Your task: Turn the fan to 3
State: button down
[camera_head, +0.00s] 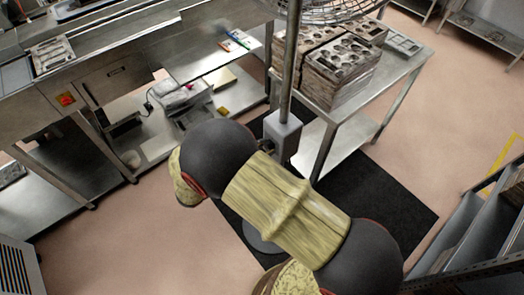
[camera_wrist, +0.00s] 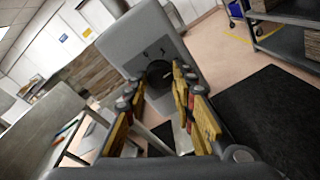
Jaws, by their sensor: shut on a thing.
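The fan is a floor-standing one with a metal pole (camera_head: 291,60), and part of its wire cage (camera_head: 325,10) shows at the top of the head view. A grey control box (camera_head: 283,133) sits on the pole; it fills the middle of the wrist view (camera_wrist: 150,35). A round dark knob (camera_wrist: 160,72) is on the box face, with small dark marks above it, too small to read. My gripper (camera_wrist: 158,88) has its yellow fingers on either side of the knob, shut on it. In the head view my arm hides the gripper and knob.
A metal table (camera_head: 408,65) with stacked mould trays (camera_head: 335,75) stands right behind the pole. A steel counter (camera_head: 120,75) runs along the left. A black mat (camera_head: 385,205) lies under the fan. A shelf rack (camera_head: 470,225) is at the right; pinkish floor is clear between.

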jog(key=shift+s+f+m+t+b, duration=0.1)
jog(key=shift+m+t+b, duration=0.3)
jog(key=shift+m+b, duration=3.25)
jog(key=shift+m+p, duration=0.45)
jog(key=shift+m, duration=0.2)
jog(key=c, duration=1.6)
grip_release()
jog(key=shift+o, duration=0.6)
jog(key=v, duration=1.2)
